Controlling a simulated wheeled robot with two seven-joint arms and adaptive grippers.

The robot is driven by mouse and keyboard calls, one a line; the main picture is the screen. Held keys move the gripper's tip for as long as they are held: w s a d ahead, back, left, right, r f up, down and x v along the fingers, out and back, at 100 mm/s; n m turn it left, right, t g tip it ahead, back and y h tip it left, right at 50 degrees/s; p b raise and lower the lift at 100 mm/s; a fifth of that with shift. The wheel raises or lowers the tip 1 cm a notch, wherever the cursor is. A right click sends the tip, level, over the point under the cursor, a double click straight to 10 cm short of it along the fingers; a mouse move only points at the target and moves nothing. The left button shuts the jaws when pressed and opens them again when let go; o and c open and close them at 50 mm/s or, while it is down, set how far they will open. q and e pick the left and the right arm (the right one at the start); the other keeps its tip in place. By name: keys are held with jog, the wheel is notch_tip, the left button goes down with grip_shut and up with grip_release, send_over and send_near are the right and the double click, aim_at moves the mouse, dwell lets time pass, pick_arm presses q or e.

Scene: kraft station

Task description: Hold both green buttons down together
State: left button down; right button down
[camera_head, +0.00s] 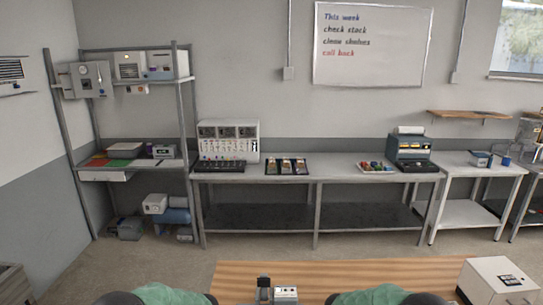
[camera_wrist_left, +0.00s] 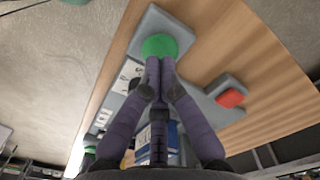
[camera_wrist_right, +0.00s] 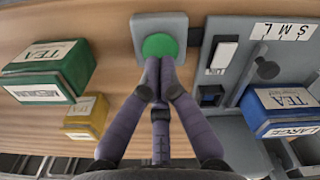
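In the left wrist view a green button (camera_wrist_left: 158,45) sits on a grey block at one end of the machine. My left gripper (camera_wrist_left: 159,82) has its fingers together, and the tips overlap the button's near edge. In the right wrist view another green button (camera_wrist_right: 159,45) sits on a square grey block. My right gripper (camera_wrist_right: 159,82) also has its fingers together, tips overlapping that button's near edge. Whether either gripper touches or presses its button, I cannot tell. Neither gripper nor button can be made out in the head view.
A red button (camera_wrist_left: 230,98) is beside the left green one. A white box (camera_head: 497,282) stands on the wooden table (camera_head: 400,270).

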pick_arm(q)
jog(key=shift+f, duration=0.9)
pick_arm(e)
jog(key=shift+f, duration=1)
pick_arm(q)
jog(key=shift+f, duration=0.3)
pick_arm(e)
jog(key=shift+f, duration=0.25)
dwell(2.3)
jog(key=shift+r, duration=0.1)
pick_arm(q)
jog(key=shift+s, duration=0.1)
pick_arm(e)
jog(key=shift+r, duration=3.45)
pick_arm(q)
jog(key=shift+r, duration=3.6)
